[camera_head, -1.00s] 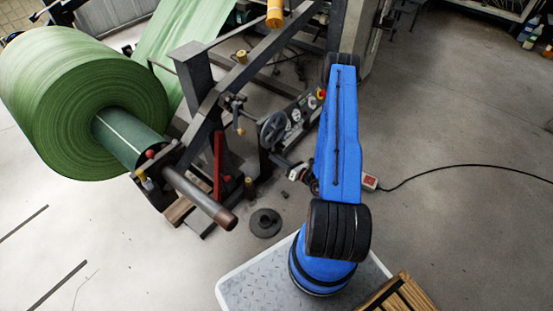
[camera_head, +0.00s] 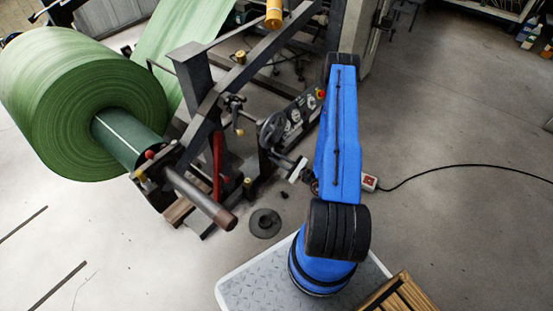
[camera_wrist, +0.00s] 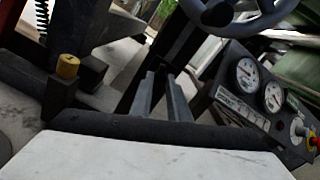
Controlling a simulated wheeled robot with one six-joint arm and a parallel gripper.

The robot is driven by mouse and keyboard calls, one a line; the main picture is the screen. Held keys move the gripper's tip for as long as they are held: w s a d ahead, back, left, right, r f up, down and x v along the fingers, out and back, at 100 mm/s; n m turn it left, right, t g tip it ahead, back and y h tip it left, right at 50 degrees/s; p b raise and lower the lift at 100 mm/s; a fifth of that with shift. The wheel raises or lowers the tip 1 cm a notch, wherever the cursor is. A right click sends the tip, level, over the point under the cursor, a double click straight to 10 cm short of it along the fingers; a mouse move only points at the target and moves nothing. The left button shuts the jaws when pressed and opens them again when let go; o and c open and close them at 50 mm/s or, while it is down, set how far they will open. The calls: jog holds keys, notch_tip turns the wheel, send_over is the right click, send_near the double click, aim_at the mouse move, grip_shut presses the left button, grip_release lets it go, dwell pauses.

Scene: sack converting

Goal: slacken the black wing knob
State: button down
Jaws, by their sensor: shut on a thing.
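In the wrist view my gripper's two grey fingers (camera_wrist: 163,88) are close together, pointing away toward a dark part of the machine. They are shut on a black part at their tips, which I take to be the black wing knob (camera_wrist: 170,62). Its outline merges with the dark frame behind, so its wings and angle are hard to tell. In the head view my gripper (camera_head: 282,160) reaches left from the blue arm, just below the handwheel. The knob cannot be made out there.
A grey handwheel (camera_wrist: 236,12) and a gauge panel (camera_wrist: 258,88) stand close beyond and right of the fingers. A yellow-capped post (camera_wrist: 67,66) is at left. In the head view, a big green roll (camera_head: 75,105) and a red lever (camera_head: 218,165) lie left.

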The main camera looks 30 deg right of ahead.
jog(key=n, duration=0.5)
jog(key=shift+d+n, duration=0.1)
jog(key=shift+n, duration=0.2)
jog(key=n, duration=0.5)
jog(key=shift+r+n, duration=0.1)
jog(key=shift+n, duration=0.3)
jog(key=c, duration=1.8)
grip_release()
jog(key=shift+o, duration=0.2)
jog(key=shift+d, duration=0.1)
